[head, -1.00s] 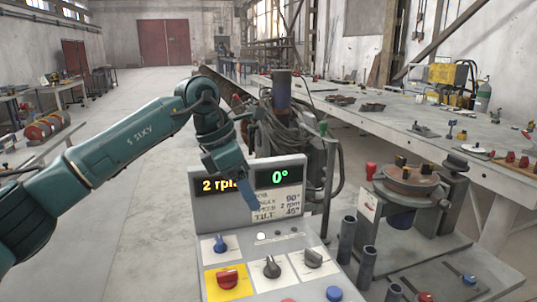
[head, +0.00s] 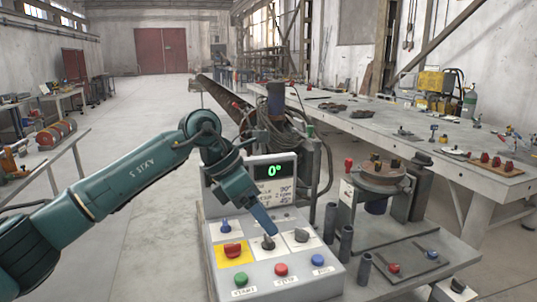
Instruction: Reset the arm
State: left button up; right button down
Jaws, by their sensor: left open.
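The control box (head: 215,285) stands in front of me with a display panel on top. Its display (head: 274,170) reads a green 0°; the left part is hidden behind my arm. My left gripper (head: 265,228) points down over the box, its tips at or just above the middle dark knob (head: 268,243); contact cannot be told. A red knob (head: 233,250) on a yellow plate, a blue switch (head: 225,226) and a grey knob (head: 301,236) are around it. Green (head: 241,279), red (head: 281,270) and blue (head: 318,260) buttons line the front. My right gripper is out of view.
The positioner's round table (head: 380,175) stands right of the box, with dark upright tubes (head: 346,243) between. A foot-pedal plate (head: 410,262) lies at the lower right. A long workbench (head: 400,128) runs behind. The floor at left is open.

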pick_arm(q)
jog(key=s+d+f+n+g+h, duration=0.2)
jog(key=s+d+f+n+h, duration=0.2)
jog(key=s+d+n+h, duration=0.55)
jog(key=a+f+n+t+y+p, duration=0.1)
jog(key=a+f+n+t+y, duration=0.1)
jog(key=a+f+n+t, duration=0.5)
jog(key=w+a+f+n+t+y, duration=0.15)
jog(key=n+t, duration=0.35)
jog(key=n, duration=0.7)
jog(key=a+f+n+t+y+p, duration=0.1)
jog(key=a+f+n+t+y, duration=0.1)
jog(key=a+f+n+t, duration=0.45)
jog(key=s+a+f+n+g+y, duration=0.3)
jog(key=s+f+n, duration=0.3)
jog(key=s+f, duration=0.1)
jog(key=s+a+f+n+g+y, duration=0.3)
jog(key=s+f+n, duration=0.3)
jog(key=s+f, duration=0.2)
jog(key=shift+s+a+n+y, duration=0.35)
jog(key=shift+a+y, duration=0.15)
jog(key=shift+a, duration=0.2)
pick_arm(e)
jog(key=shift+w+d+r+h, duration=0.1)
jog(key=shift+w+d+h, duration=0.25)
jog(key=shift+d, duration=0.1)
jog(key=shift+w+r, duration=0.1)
